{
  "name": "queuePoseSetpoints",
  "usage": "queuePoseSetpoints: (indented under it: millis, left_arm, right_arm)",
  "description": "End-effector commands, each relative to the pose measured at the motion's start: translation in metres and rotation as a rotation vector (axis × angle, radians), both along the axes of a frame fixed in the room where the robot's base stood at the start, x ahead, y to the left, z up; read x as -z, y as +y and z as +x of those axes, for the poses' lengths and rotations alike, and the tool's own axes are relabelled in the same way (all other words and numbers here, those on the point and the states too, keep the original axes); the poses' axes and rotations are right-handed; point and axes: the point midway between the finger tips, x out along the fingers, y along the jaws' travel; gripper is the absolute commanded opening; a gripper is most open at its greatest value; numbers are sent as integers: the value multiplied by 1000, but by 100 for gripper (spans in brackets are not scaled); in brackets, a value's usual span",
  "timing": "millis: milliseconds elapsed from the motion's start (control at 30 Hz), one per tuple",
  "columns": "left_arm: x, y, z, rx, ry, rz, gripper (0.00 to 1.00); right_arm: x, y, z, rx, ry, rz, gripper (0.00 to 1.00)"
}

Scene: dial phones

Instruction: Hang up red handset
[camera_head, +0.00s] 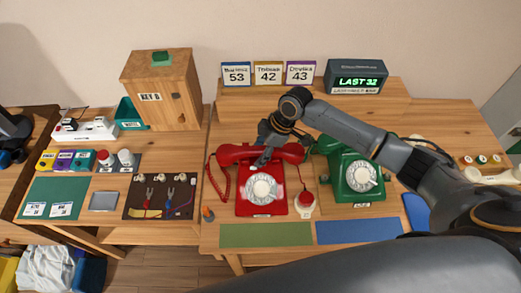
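The red phone (245,205) stands on the wooden desk with its white dial facing me. Its red handset (232,155) lies across the top of the phone, at or very near the cradle; I cannot tell whether it is fully seated. The coiled red cord hangs at the left. My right gripper (265,155) reaches in from the right and is at the middle of the handset, hiding part of it. Its fingers are small and dark, so I cannot tell whether they grip the handset. My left gripper is not in view.
A green phone (357,182) stands right of the red one, partly behind my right arm. A small white device with a red top (304,204) sits between them. Green (265,235) and blue (358,230) mats lie in front. A display (357,78) stands behind.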

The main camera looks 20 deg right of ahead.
Motion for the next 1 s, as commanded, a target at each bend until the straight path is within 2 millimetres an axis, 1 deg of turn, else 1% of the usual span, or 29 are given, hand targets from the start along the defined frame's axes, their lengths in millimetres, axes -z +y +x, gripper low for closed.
queuePoseSetpoints:
  millis: [167, 267, 367, 600, 700, 833, 1000]
  left_arm:
    - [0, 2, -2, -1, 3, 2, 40]
    - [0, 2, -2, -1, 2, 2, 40]
    - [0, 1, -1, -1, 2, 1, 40]
    - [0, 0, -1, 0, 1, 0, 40]
    - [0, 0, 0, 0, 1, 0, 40]
    - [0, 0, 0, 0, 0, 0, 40]
    - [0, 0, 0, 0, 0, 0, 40]
  right_arm:
    - [0, -1, -1, 0, 1, -1, 55]
    - [-8, -4, 0, 0, -1, 0, 55]
    - [-24, -10, -2, -1, -3, -1, 55]
    - [-72, -29, -7, 1, -4, -2, 55]
    - [-88, -36, -10, 1, -2, -1, 55]
    - [-103, -41, -11, 0, -1, 0, 55]
    - [-111, -44, -13, -1, -1, 0, 55]
